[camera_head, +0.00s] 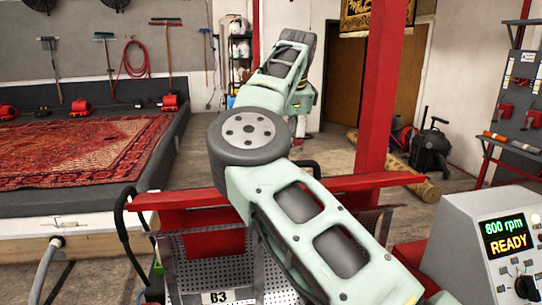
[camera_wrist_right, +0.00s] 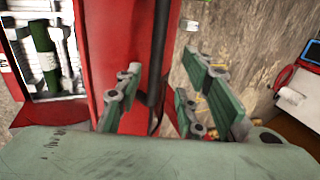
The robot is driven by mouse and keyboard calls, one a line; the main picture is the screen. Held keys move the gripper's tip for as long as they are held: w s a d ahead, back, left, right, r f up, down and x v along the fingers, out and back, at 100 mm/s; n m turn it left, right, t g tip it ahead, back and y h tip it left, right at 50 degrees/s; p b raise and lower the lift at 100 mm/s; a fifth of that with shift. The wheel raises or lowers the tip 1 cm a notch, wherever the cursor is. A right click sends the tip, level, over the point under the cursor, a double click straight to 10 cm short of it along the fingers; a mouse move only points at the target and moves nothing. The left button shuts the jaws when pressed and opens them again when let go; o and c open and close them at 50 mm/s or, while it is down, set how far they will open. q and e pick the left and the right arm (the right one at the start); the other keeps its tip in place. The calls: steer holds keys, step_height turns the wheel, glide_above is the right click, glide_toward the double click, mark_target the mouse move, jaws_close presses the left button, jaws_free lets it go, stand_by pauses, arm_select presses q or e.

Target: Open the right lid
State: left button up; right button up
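In the right wrist view my right gripper (camera_wrist_right: 161,68) is open, with its green-padded fingers apart. A dark upright bar (camera_wrist_right: 158,50), which looks like a handle, stands between the fingers beside a red surface (camera_wrist_right: 112,35). I cannot tell whether a finger touches it, or whether the red surface belongs to the right lid. In the head view my arm crosses the middle and hides much of the machine behind it; its gripper is not visible. Red panels (camera_head: 217,243) and a black curved handle (camera_head: 124,225) show left of the arm. My left gripper is not in view.
A control panel (camera_head: 505,245) reading "800 rpm READY" stands at the lower right. A perforated metal basket (camera_head: 190,278) marked B3 is in front. A red post (camera_head: 378,100) rises right of my arm. A patterned rug (camera_head: 80,152) lies on the platform at left.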

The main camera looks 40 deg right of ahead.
steer(key=p+x, duration=0.1)
steer(key=x, duration=0.1)
steer(key=s+p+x, duration=0.1)
steer(key=x, duration=0.1)
steer(key=shift+w+d+f, duration=0.1)
steer(key=shift+w+f, duration=0.05)
steer(key=shift+f, duration=0.3)
steer(key=shift+w+p+x, duration=0.2)
steer(key=shift+p+x, duration=0.15)
steer(key=shift+x, duration=0.7)
steer(key=shift+w+f, duration=0.1)
steer(key=shift+f, duration=0.1)
steer(key=c, duration=0.7)
jaws_close()
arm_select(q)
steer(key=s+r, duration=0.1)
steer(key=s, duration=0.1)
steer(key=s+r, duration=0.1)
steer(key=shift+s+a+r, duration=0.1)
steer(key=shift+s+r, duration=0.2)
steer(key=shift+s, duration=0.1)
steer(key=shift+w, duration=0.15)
